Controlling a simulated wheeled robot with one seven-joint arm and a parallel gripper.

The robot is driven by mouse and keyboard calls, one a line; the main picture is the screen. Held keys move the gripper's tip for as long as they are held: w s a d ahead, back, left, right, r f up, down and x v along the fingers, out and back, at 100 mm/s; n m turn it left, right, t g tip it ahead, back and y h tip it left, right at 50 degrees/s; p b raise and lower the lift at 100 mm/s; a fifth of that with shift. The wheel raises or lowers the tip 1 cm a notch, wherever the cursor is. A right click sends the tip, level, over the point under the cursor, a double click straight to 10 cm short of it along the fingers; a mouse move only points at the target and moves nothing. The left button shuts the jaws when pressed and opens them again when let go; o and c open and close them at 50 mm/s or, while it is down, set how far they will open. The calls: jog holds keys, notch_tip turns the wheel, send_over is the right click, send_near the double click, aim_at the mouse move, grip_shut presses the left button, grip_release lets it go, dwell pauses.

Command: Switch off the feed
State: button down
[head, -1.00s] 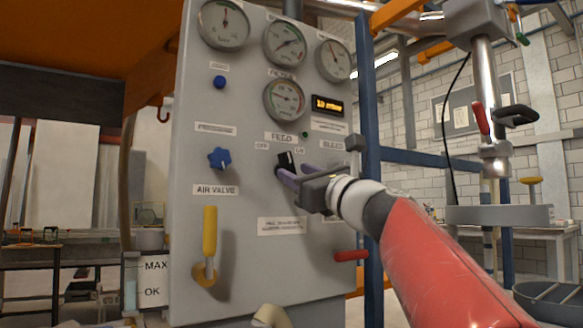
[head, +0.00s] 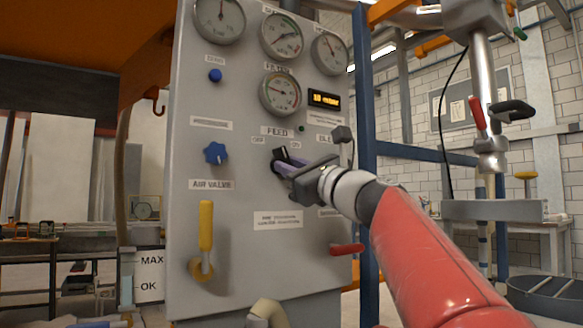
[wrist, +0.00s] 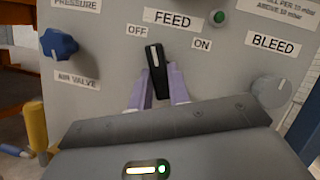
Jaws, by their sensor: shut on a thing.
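The feed switch is a black knob (wrist: 155,70) with a white line, below the FEED label (wrist: 172,20). In the wrist view its tip points up and slightly left, nearer the OFF label (wrist: 137,30) than the ON label (wrist: 202,44). In the head view the knob (head: 282,154) leans left. My gripper (wrist: 160,92) has its purple fingers on either side of the knob, shut on it. In the head view the gripper (head: 281,167) reaches the panel from the right. The fingers hide the knob's lower part.
The grey bleed knob (wrist: 270,90) is close right of my fingers. A green lamp (wrist: 219,17) is beside FEED.

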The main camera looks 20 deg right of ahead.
jog(key=n+g+y, duration=0.1)
jog(key=n, duration=0.2)
jog(key=c, duration=1.3)
grip_release()
jog(key=b+v, duration=0.1)
jog(key=v, duration=0.6)
jog(key=shift+s+d+f+b, duration=0.1)
jog(key=shift+s+d+b, duration=0.2)
jog(key=shift+b, duration=0.05)
